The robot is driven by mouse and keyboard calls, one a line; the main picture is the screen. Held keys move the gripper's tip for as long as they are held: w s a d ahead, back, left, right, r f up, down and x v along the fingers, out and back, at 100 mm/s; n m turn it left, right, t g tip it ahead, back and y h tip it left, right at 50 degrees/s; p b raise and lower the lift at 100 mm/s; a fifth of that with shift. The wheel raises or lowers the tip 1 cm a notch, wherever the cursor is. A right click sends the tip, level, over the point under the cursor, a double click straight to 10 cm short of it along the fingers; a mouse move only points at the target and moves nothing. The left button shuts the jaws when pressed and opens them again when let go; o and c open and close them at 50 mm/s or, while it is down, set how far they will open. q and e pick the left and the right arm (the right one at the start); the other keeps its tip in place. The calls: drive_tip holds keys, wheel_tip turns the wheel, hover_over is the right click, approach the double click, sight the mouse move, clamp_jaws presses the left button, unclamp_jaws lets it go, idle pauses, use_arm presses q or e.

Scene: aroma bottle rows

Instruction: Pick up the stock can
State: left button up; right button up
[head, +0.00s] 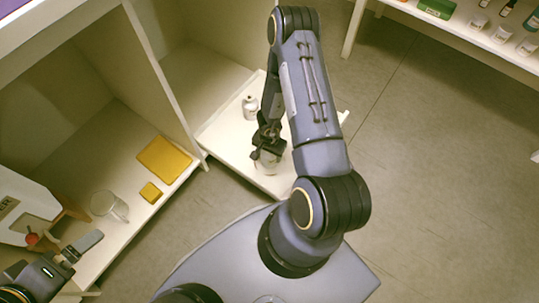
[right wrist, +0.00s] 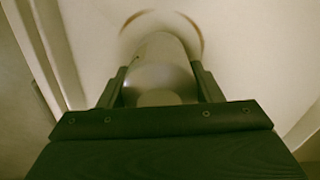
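A pale, rounded can (head: 268,161) stands low on the white shelf board, partly hidden under my right gripper (head: 268,143). In the right wrist view the pale, shiny can (right wrist: 160,72) lies between the two fingers of my right gripper (right wrist: 160,82), one finger close along each side. Whether the fingers press on it I cannot tell. A brown ring mark shows on the white surface just beyond the can. My left gripper (head: 75,250) is at the lower left, apart from the can, and its opening is unclear.
A white bottle (head: 250,107) stands on the same white board (head: 222,130), behind the gripper. The left shelf holds a yellow block (head: 164,159), a small yellow block (head: 151,192), a clear glass (head: 109,206) and a white machine. The floor at right is clear.

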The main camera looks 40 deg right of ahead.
drive_tip(key=c, duration=0.6)
drive_tip(key=shift+r, duration=0.1)
drive_tip(key=shift+r+p, duration=0.65)
wheel_tip(320, 180, up, 2)
drive_tip(key=shift+s+r+p, duration=0.1)
drive_tip(key=shift+r+p, duration=0.05)
drive_tip(key=shift+p, duration=0.6)
drive_tip(key=s+r+b, duration=0.2)
drive_tip(key=s+r, duration=0.7)
drive_tip(key=s, duration=0.4)
drive_tip(key=shift+s+d, duration=0.3)
drive_tip(key=shift+s, duration=0.1)
